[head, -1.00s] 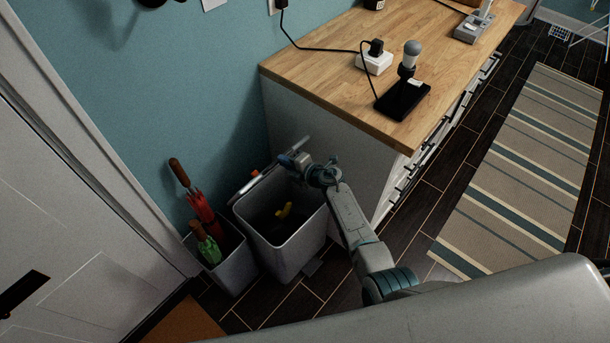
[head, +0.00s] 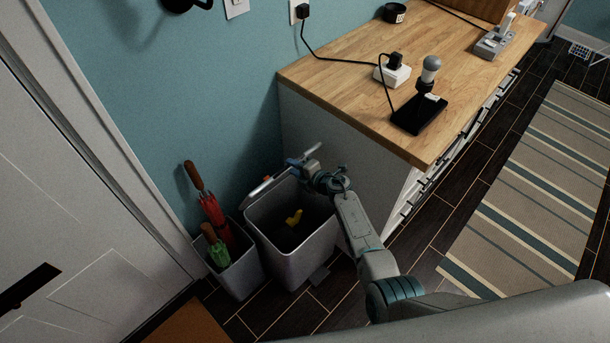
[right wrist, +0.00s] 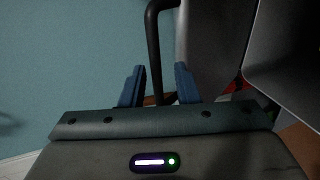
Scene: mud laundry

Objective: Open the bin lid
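The grey bin (head: 300,262) stands on the floor against the blue wall. Its mouth is uncovered, and a small yellow thing (head: 294,217) lies inside. The lid (head: 263,187) stands raised at the bin's rear, seen nearly edge-on and partly hidden by my right gripper. My right gripper (head: 302,161) is at the rear right of the bin's rim, beside the raised lid. In the right wrist view its two blue fingers (right wrist: 160,84) are apart, with a dark curved bar (right wrist: 153,45) between them and gaps visible beside it. My left gripper is not in view.
A smaller bin (head: 240,276) with red and green umbrellas stands left of the bin. A wooden-topped cabinet (head: 330,80) stands close on the right. A white door (head: 80,220) is at far left. Dark floor with a striped rug (head: 540,190) lies open to the right.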

